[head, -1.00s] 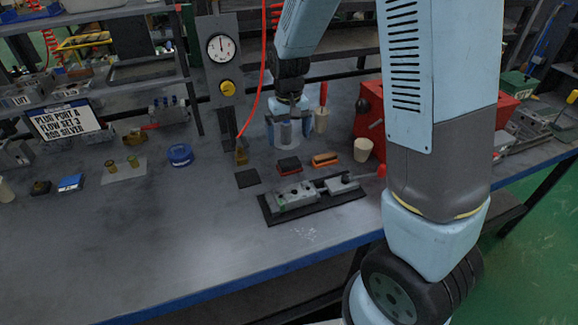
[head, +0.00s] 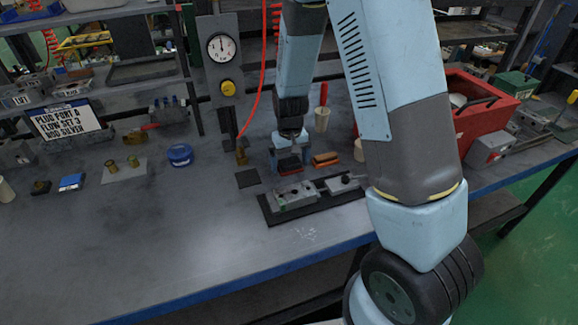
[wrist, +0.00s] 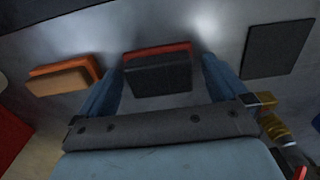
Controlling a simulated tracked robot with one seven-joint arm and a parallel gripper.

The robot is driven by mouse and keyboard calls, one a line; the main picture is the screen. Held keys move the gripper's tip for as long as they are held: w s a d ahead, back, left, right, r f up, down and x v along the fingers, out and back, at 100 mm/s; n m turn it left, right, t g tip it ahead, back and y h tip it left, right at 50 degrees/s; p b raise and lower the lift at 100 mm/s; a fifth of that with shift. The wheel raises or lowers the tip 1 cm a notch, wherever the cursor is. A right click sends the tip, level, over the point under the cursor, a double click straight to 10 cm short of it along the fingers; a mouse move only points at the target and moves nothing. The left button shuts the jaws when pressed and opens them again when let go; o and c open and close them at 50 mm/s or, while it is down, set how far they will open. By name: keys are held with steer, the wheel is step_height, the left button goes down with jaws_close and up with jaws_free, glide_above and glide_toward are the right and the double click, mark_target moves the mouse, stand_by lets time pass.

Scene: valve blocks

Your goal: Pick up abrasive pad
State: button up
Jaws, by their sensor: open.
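A small block, black on one side and red on the other, lies on the bench and looks like the abrasive pad (head: 289,168). In the wrist view, the pad (wrist: 158,72) sits between the two blue fingers of my gripper (wrist: 162,62). The fingers are apart, with a gap visible on each side of the pad. In the head view, my gripper (head: 290,163) points down over the pad and partly hides it.
An orange-brown block (head: 325,159) lies right of the pad, and a flat dark square (head: 247,178) lies left. A grey valve block (head: 295,195) on a black plate stands in front. Brass fittings (wrist: 275,125) show close by in the wrist view. The bench's front left is clear.

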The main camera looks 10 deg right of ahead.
mark_target(290, 161)
steer(key=shift+f, duration=0.2)
steer(key=shift+c, duration=0.3)
steer(key=c, duration=1)
steer(key=shift+r, duration=0.6)
step_height(290, 161, up, 2)
steer(key=shift+r, duration=0.15)
steer(key=s+d+r, duration=0.5)
steer(key=s+r, duration=0.4)
steer(key=s, duration=0.4)
steer(key=shift+d+r, duration=0.2)
steer(key=shift+r, duration=0.1)
